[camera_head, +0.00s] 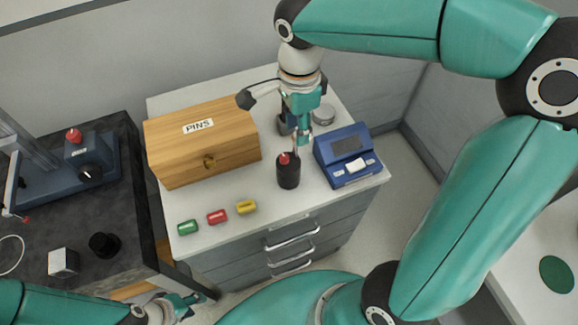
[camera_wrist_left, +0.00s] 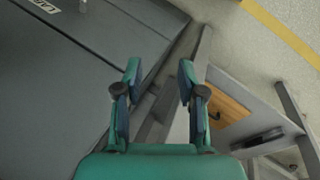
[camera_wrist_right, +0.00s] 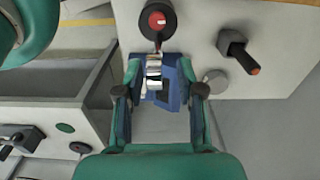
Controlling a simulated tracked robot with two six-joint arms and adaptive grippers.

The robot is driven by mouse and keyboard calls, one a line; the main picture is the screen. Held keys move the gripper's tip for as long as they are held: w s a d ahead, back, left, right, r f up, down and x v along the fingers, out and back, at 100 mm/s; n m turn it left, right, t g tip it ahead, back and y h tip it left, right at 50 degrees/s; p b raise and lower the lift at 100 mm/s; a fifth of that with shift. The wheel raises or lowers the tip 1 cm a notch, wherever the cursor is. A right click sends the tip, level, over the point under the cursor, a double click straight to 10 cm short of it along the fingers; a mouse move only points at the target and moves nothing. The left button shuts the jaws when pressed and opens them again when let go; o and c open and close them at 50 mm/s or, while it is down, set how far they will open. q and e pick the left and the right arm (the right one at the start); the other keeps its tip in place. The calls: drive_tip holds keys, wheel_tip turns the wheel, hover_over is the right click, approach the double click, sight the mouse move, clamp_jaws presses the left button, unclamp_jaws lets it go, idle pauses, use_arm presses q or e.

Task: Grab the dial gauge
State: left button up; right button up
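I cannot clearly make out a dial gauge; a small round grey disc (camera_head: 323,114) at the back of the white cabinet top shows no readable face. It also shows in the right wrist view (camera_wrist_right: 215,81), right of the fingers. My right gripper (camera_head: 301,143) points down above the cabinet, between a black red-topped cylinder (camera_head: 288,174) and a blue device (camera_head: 345,155). In the right wrist view this gripper (camera_wrist_right: 158,72) is open and empty, with the blue device showing between its fingers. My left gripper (camera_wrist_left: 157,72) is open and empty, low beside the dark table.
A wooden PINS box (camera_head: 203,143) stands on the cabinet's left. Green (camera_head: 188,227), red (camera_head: 217,216) and yellow (camera_head: 246,206) pieces lie before it. The dark table (camera_head: 110,275) holds a blue stand (camera_head: 90,155), a black cylinder (camera_head: 104,245) and a white block (camera_head: 63,262).

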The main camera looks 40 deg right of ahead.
sight(293, 159)
drive_tip(key=shift+a+f+p, duration=0.25)
drive_tip(key=shift+f+p, duration=0.05)
drive_tip(key=shift+f, duration=1.15)
drive_tip(key=shift+a+f+p, duration=0.2)
drive_tip(key=shift+f+p, duration=0.05)
drive_tip(key=shift+f, duration=1.2)
drive_tip(key=shift+c, duration=0.3)
clamp_jaws()
